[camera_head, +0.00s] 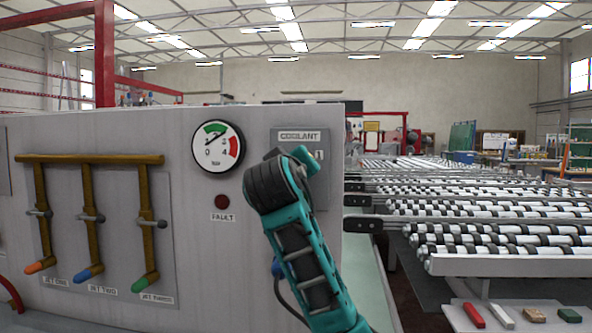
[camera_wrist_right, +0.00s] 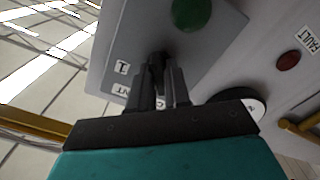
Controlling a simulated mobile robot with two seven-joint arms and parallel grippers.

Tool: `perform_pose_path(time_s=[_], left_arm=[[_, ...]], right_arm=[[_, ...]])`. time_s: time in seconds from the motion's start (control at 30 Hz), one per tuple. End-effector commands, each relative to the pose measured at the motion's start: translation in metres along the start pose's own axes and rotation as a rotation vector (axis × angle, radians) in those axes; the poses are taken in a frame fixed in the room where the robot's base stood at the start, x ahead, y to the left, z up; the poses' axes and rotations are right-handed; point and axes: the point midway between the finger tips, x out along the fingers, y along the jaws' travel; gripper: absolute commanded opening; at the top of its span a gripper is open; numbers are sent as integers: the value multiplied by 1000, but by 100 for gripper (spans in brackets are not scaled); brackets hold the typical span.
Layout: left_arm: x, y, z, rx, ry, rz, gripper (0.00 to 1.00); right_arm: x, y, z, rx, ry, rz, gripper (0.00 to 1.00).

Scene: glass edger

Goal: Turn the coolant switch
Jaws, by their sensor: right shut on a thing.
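The coolant panel (camera_head: 319,185) is a grey plate on the machine's front, labelled COOLANT, with a "1" mark at its right. In the head view my right arm covers most of the panel, including the switch. In the right wrist view my right gripper (camera_wrist_right: 160,85) is shut on the small dark coolant switch (camera_wrist_right: 157,62). The fingers hide much of the switch, so its exact position is unclear. A green button (camera_wrist_right: 190,12) sits on the same panel beyond the fingertips. My left gripper is not in view.
A pressure gauge (camera_head: 218,147) and a red fault lamp (camera_head: 222,201) sit left of the panel. Brass pipes with valves (camera_head: 89,218) are farther left. A roller conveyor (camera_head: 480,220) stands right. Small coloured blocks (camera_head: 535,314) lie on a ledge at the lower right.

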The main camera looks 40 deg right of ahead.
Motion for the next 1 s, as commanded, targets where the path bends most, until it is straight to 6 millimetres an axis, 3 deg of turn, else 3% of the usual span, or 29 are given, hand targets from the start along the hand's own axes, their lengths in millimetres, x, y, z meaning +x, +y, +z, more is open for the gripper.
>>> perform_pose_path(time_s=[0.27,1.0], left_arm=[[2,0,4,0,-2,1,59],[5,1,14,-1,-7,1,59]], right_arm=[[0,-2,0,175,-1,-4,0],[0,-1,0,874,-2,-4,0]])
